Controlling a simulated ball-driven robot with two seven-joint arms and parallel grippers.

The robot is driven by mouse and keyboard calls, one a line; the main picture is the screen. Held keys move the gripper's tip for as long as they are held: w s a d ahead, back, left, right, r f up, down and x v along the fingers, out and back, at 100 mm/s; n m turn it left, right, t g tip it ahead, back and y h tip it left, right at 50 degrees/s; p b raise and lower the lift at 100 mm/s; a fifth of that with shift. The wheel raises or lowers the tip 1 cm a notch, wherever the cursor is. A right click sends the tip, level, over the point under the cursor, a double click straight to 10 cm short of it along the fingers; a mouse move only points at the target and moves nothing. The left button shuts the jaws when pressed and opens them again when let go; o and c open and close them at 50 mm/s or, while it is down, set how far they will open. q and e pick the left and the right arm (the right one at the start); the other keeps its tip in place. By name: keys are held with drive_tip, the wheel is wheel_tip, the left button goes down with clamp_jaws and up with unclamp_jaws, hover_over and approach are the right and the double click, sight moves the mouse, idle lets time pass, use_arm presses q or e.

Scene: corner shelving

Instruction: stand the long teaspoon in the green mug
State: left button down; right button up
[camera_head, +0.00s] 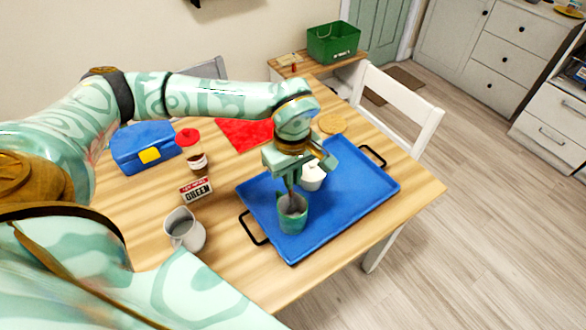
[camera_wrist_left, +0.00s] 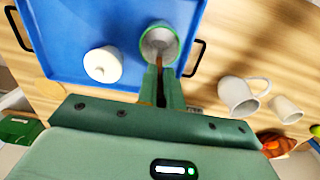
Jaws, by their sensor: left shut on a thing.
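The green mug (camera_head: 292,222) stands upright on the blue tray, near its front left side. My left gripper (camera_head: 291,184) is directly above the mug, pointing down, and is shut on the teaspoon (camera_head: 290,194). The spoon is mostly hidden by the fingers; its lower part reaches into the mug's opening. In the left wrist view the mug (camera_wrist_left: 172,33) shows its pale inside, and the thin spoon (camera_wrist_left: 160,66) runs from between the fingertips (camera_wrist_left: 163,80) into it. I cannot tell whether the spoon touches the mug's bottom. My right gripper is not in view.
The blue tray (camera_head: 350,195) has black handles and also holds a white lidded pot (camera_head: 312,178) close behind the mug. The tray's right part is clear.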

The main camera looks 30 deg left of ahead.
use_arm(q)
drive_tip(key=shift+f, duration=0.15)
drive_tip(key=c, duration=1.5)
unclamp_jaws()
drive_tip(key=shift+o, duration=0.2)
wheel_tip(320, 180, up, 16)
drive_tip(key=p, duration=0.3)
